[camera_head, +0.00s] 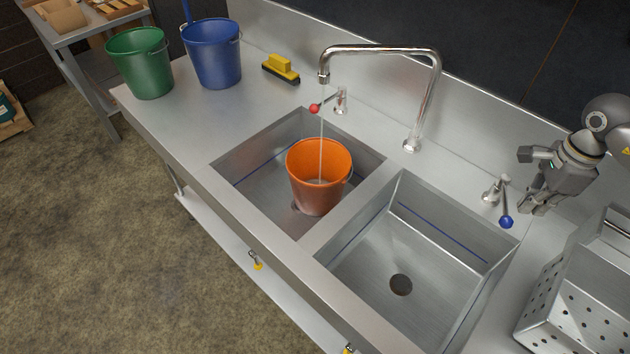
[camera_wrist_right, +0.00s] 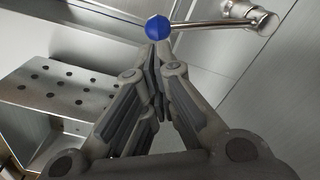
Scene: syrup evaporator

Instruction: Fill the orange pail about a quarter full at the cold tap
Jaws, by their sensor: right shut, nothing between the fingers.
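The orange pail (camera_head: 319,185) stands upright in the left sink basin (camera_head: 262,170). A thin stream of water falls from the spout (camera_head: 325,77) into the pail; the water level is hard to judge. The blue-knobbed tap lever (camera_head: 505,212) is at the right, behind the right basin. The red-knobbed lever (camera_head: 325,105) is behind the left basin. My right gripper (camera_head: 532,208) is shut and empty, just right of the blue lever. In the right wrist view the blue knob (camera_wrist_right: 157,27) shows just beyond the closed fingertips (camera_wrist_right: 157,55). My left gripper is not in view.
A green bucket (camera_head: 141,64) and a blue bucket (camera_head: 213,54) stand on the left counter, with a yellow brush (camera_head: 281,68) nearby. The right basin (camera_head: 370,262) is empty. A perforated metal container (camera_head: 575,310) stands at the right, near my right gripper.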

